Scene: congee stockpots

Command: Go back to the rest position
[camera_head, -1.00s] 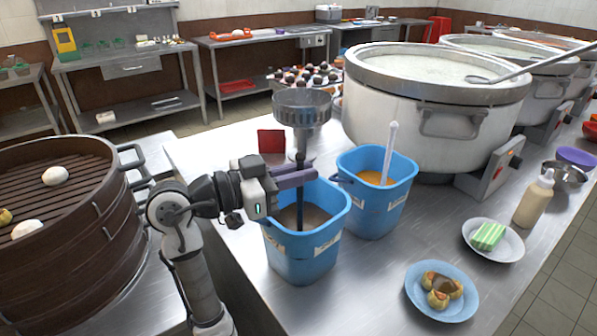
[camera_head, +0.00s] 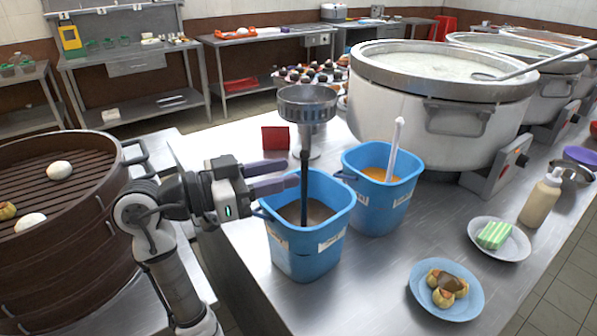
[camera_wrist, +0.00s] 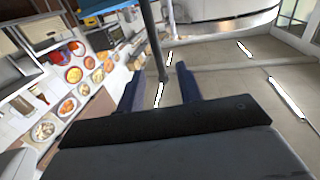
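My gripper (camera_head: 290,173) is open, with its two purple fingers pointing right toward the dark handle (camera_head: 305,185) of a metal ladle-like tool. In the wrist view the dark handle (camera_wrist: 153,40) shows ahead of the spread fingers (camera_wrist: 158,87), and nothing is gripped. The fingertips are just left of the handle; whether they touch it I cannot tell.
A second blue bucket (camera_head: 402,205) with orange liquid and a white-handled tool stands behind. A brown steamer (camera_head: 75,255) with buns is left, near my arm. Large pots (camera_head: 430,110) stand at back right. Plates (camera_head: 470,305) and a sauce bottle (camera_head: 540,200) are at right.

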